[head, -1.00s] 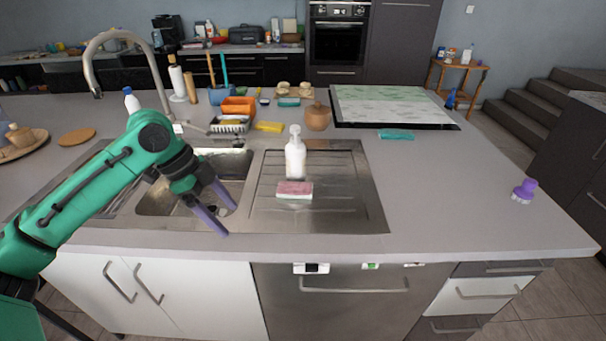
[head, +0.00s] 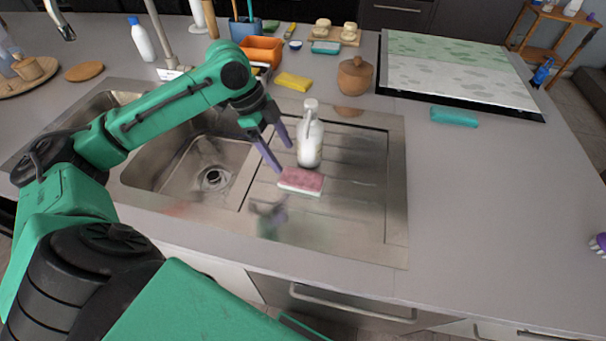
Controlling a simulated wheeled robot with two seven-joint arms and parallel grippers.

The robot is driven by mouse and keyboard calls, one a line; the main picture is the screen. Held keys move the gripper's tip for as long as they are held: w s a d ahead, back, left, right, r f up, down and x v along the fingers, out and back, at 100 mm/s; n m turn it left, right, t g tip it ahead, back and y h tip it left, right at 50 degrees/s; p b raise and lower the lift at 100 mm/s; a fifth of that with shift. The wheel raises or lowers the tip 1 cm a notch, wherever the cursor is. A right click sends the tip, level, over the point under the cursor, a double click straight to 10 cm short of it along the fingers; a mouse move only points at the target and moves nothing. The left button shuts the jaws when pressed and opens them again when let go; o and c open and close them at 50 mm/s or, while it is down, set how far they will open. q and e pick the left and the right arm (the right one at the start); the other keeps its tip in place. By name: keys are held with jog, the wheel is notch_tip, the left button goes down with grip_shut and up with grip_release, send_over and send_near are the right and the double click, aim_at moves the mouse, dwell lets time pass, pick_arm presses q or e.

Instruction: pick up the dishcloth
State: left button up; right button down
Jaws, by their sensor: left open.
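A folded yellow cloth (head: 293,81) lies flat on the counter behind the sink, in front of the orange container. A teal cloth-like bundle (head: 453,117) lies on the counter at the right, in front of the large patterned board. I cannot tell for sure which of the two is the dishcloth. My left gripper (head: 283,158) is open and empty, pointing down over the left side of the drainboard. Its fingers are left of the white bottle and just behind the pink sponge; contact is unclear. My right gripper is not in view.
A wooden jar (head: 355,77) stands right of the yellow cloth. The orange container (head: 262,50) is behind it. The right counter is largely clear.

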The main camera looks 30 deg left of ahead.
aim_at(298, 175)
pick_arm(q)
jog(key=x, duration=0.3)
jog(key=shift+w+d+f, duration=0.1)
jog(key=shift+w+f, duration=0.05)
jog(key=shift+w, duration=0.15)
jog(key=x, duration=0.2)
jog(key=p+x, duration=0.1)
jog(key=x, duration=0.2)
jog(key=shift+s+f+p, duration=0.15)
jog(key=shift+p, duration=0.15)
jog(key=shift+f, duration=0.15)
jog(key=shift+w, duration=0.2)
jog(key=c, duration=1)
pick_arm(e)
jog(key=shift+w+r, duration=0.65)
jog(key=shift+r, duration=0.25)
